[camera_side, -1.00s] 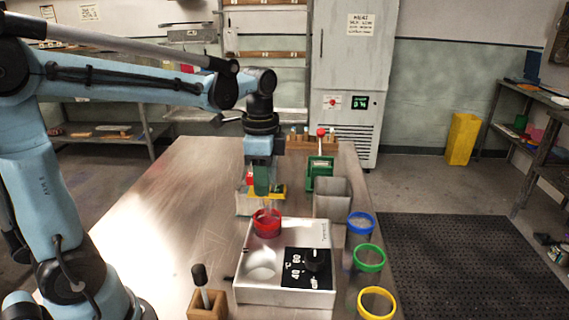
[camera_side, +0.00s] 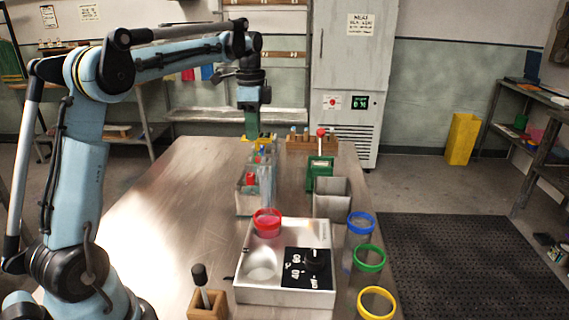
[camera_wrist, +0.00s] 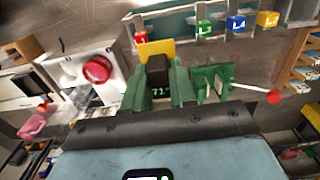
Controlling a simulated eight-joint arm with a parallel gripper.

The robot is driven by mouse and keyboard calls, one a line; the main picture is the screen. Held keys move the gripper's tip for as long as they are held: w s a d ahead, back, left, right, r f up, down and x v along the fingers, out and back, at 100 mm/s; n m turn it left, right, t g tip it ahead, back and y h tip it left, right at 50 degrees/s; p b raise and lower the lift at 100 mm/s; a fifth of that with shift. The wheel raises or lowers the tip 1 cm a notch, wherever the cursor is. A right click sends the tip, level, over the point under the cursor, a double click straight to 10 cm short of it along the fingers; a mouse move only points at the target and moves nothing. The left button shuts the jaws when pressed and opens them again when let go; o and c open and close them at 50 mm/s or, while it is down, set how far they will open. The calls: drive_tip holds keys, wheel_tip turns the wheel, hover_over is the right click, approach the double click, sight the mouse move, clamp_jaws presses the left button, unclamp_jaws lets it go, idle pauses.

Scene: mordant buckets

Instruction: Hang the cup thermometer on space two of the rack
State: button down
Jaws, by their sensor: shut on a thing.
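My gripper (camera_side: 252,134) is above the far end of a grey rack (camera_side: 248,206) on the table. In the wrist view, the green fingers of my gripper (camera_wrist: 158,88) are shut on the dark body of the cup thermometer (camera_wrist: 158,68). It has a yellow top piece (camera_wrist: 155,48) and a small display that seems to read 71. In the side view the thermometer is small and hard to separate from the rack. The rack also shows in the wrist view (camera_wrist: 172,24), with red, green, blue and yellow tags. Whether the thermometer touches the rack cannot be told.
A green press with a red-knobbed lever (camera_side: 320,175) and a grey bin (camera_side: 331,203) stand right of the rack. The left table is clear.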

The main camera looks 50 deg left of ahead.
drive_tip(key=a, duration=0.2)
drive_tip(key=shift+w+a+f, duration=0.2)
drive_tip(key=shift+w+a, duration=0.05)
drive_tip(key=shift+a, duration=0.1)
drive_tip(key=shift+f, duration=5.4)
drive_tip(key=c, duration=0.8)
unclamp_jaws()
drive_tip(key=shift+r, duration=0.1)
